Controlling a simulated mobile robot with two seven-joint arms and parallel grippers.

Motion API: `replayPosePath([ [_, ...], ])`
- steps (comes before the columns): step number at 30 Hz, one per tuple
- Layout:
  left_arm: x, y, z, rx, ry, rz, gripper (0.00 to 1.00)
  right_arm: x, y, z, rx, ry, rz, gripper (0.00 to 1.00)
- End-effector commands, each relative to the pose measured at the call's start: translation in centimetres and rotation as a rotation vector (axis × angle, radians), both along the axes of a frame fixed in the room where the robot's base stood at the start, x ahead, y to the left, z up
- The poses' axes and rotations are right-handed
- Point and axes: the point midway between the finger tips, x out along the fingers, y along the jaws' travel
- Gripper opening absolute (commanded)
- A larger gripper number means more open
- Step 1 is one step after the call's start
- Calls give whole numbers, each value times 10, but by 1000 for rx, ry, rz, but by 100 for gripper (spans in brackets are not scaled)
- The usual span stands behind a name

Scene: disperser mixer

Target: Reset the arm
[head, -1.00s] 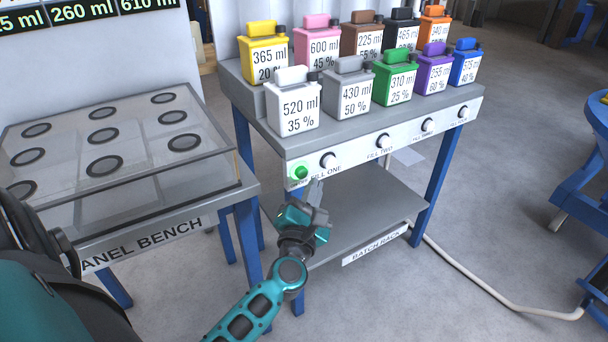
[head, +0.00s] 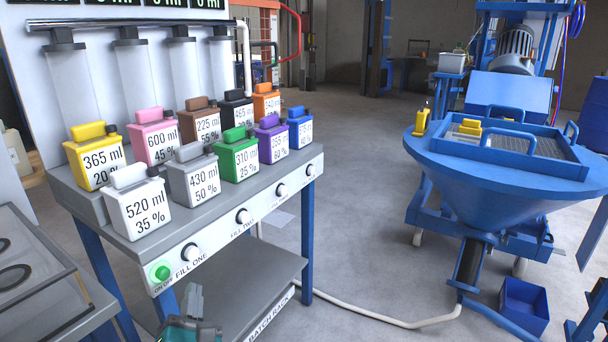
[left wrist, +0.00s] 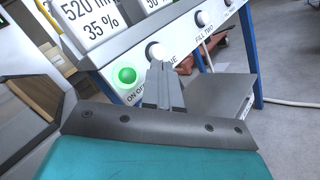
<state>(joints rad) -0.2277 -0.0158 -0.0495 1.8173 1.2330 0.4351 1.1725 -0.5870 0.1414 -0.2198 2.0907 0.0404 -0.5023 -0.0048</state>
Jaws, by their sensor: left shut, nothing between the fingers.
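My left gripper (head: 191,305) is low at the bottom of the head view, in front of the batch rack (head: 215,225). Its fingers are together and empty. In the left wrist view the closed fingers (left wrist: 162,84) appear just below the rack's front panel, near the lit green on/off button (left wrist: 125,75) and the fill one knob. The green button also shows in the head view (head: 162,272), above and left of the gripper. Whether the fingers touch the panel cannot be told. My right gripper is out of view.
Several coloured, labelled canisters (head: 194,170) stand on the rack top. The panel bench (head: 60,310) is at left. A blue hopper machine (head: 490,180) stands at right, with a blue bin (head: 523,306) beside it. A pale hose (head: 385,322) crosses the open floor.

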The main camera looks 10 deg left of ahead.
Motion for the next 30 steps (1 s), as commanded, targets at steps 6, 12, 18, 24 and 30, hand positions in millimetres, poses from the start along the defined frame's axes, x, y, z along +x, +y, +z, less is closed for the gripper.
replayPosePath([
  [6, -16, -56, -8, 577, 165, -205, 0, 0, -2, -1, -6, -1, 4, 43],
  [12, -63, -121, -57, 1469, 349, -492, 0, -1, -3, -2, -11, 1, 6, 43],
  [18, -122, -134, -112, 2251, 439, -748, 0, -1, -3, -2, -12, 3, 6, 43],
  [24, -142, -123, -85, 2492, 473, -820, 0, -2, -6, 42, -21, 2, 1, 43],
  [30, -147, -112, -43, 2498, 507, -813, 0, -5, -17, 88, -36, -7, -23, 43],
])
